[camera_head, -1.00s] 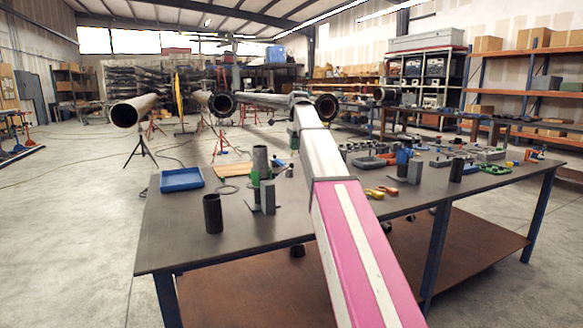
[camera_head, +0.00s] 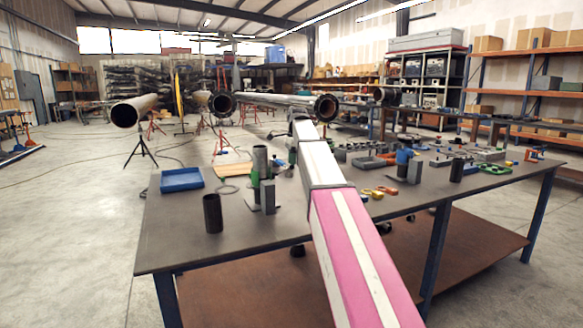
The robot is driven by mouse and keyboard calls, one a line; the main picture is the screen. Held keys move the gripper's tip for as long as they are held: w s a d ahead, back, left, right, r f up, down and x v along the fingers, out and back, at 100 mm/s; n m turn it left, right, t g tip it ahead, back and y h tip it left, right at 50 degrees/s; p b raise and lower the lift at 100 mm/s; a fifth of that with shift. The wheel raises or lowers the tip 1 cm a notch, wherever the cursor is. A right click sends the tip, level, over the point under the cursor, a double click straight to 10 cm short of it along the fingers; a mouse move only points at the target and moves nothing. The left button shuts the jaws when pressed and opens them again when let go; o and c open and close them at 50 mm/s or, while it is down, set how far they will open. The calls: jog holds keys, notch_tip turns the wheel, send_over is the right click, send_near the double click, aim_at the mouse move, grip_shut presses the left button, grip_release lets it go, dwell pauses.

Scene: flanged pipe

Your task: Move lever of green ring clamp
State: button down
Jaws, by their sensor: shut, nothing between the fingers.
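A grey upright pipe (camera_head: 260,161) stands on the workbench (camera_head: 170,240), left of my arm. Green parts (camera_head: 255,178) show low on its left side, and they look like the green ring clamp. The clamp's lever is too small to make out. A grey block (camera_head: 268,196) stands close in front of the pipe. My arm reaches from the lower right up to its far end, above the back of the bench. My gripper's fingers are hidden behind the arm. A small dark green part shows at the arm's left edge, and I cannot tell what it belongs to.
A blue tray (camera_head: 181,180) and a dark upright tube (camera_head: 213,213) stand left of the pipe. Large flanged pipes (camera_head: 326,107) lie behind the bench. Several small tools and parts cover the bench right of my arm.

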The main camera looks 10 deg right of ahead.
notch_tip(320, 180, down, 2)
jog(key=shift+f, duration=0.1)
jog(key=d, duration=0.1)
jog(key=d+r, duration=0.1)
jog(key=d, duration=0.1)
jog(key=shift+w+r, duration=0.15)
jog(key=shift+r, duration=0.1)
dwell(0.3)
notch_tip(320, 180, up, 11)
jog(key=d, duration=0.1)
jog(key=shift+f, duration=0.2)
dwell(0.5)
